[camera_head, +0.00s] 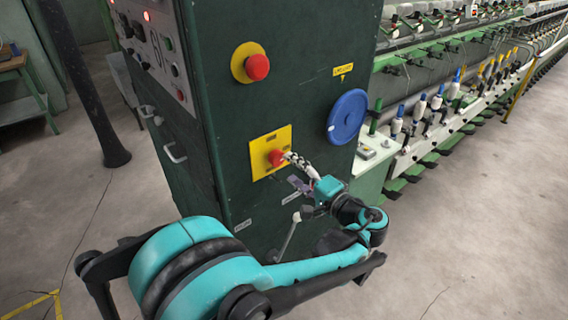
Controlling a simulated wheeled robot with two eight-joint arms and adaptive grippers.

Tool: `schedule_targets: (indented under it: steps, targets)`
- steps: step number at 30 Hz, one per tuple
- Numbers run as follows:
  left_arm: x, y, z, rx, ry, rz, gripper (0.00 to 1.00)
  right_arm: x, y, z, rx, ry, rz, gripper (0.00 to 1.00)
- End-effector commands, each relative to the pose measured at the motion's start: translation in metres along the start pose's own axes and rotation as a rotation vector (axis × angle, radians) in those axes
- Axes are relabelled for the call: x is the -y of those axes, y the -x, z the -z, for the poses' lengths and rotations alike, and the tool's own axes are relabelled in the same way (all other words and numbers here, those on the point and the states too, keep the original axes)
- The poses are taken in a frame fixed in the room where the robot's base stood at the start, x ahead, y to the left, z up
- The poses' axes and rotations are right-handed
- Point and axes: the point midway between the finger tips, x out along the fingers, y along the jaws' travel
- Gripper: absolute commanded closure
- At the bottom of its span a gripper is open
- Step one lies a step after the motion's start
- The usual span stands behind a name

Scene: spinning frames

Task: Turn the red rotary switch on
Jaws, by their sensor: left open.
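The red rotary switch (276,158) sits on a square yellow plate (260,143) on the side of the dark green cabinet. My left gripper (291,169) is open, just right of the switch. Its upper finger reaches close to the knob's right edge; I cannot tell whether they touch. Its lower finger is below and right of the knob, with nothing seen between the fingers. The switch's exact turn position is too small to tell. My right gripper is not in view.
A red button (257,67) on a round yellow base is higher on the same cabinet (300,95). A blue disc (347,117) is to the right. The spinning frame (450,100) extends behind right. A dark pole (80,80) stands left; floor is open at right.

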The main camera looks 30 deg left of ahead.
Motion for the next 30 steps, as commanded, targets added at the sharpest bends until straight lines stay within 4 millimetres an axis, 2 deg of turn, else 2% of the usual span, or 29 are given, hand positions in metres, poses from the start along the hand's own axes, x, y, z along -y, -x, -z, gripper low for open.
schedule_targets:
  steps: [1,6,11,26,30]
  targets:
    - [0.0,0.013,0.001,-0.006,0.0,-0.001,0.39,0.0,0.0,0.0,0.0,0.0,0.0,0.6]
    - [0.0,0.045,0.001,-0.003,-0.001,0.0,0.39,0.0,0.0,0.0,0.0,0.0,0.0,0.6]
    - [0.0,0.063,0.0,-0.002,-0.001,0.0,0.39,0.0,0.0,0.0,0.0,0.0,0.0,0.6]
    - [0.0,0.067,-0.001,0.001,-0.001,0.0,0.39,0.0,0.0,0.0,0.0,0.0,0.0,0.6]
    - [-0.003,0.062,-0.005,0.002,-0.005,-0.034,0.39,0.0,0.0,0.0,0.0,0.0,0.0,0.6]
